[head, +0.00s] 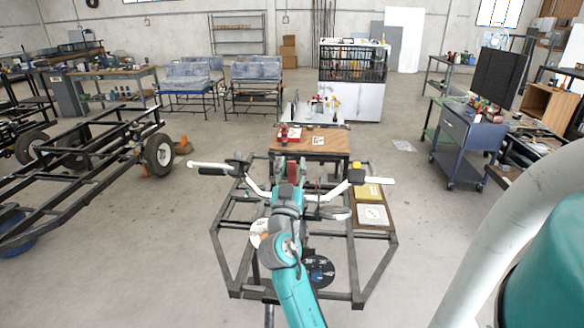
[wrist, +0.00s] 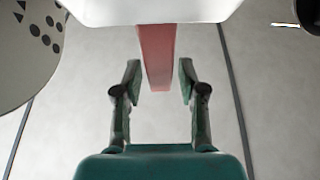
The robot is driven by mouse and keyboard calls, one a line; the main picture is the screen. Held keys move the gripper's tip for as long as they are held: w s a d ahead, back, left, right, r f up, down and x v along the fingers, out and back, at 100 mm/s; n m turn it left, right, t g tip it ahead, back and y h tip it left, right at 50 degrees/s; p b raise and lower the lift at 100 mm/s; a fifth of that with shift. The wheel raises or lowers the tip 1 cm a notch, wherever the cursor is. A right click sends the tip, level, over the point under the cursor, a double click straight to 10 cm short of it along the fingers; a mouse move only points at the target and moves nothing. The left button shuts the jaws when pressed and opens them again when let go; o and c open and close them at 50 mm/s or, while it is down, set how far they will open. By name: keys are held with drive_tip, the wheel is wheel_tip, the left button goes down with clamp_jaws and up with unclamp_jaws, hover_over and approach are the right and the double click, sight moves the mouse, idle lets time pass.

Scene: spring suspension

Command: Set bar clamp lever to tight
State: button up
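A red bar (wrist: 158,55), which looks like the clamp lever, hangs from under a white part (wrist: 150,10) in the wrist view. My gripper (wrist: 160,79) is open, with one finger on each side of the bar's lower end. A gap shows between the bar and each finger. I cannot tell how deep between the fingers the bar is. In the head view a small red piece (head: 292,172) shows at the end of my arm, between the handlebar halves. The rest of the clamp is hidden behind my arm.
A dark frame (head: 228,250) stands below. A wooden-topped table (head: 325,141) is behind.

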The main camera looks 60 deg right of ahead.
drive_tip(key=shift+a, duration=0.15)
drive_tip(key=v, duration=1.1)
drive_tip(key=shift+s+a+f, duration=0.2)
drive_tip(key=shift+a+f, duration=0.05)
drive_tip(key=shift+a, duration=0.05)
drive_tip(key=shift+c, duration=0.3)
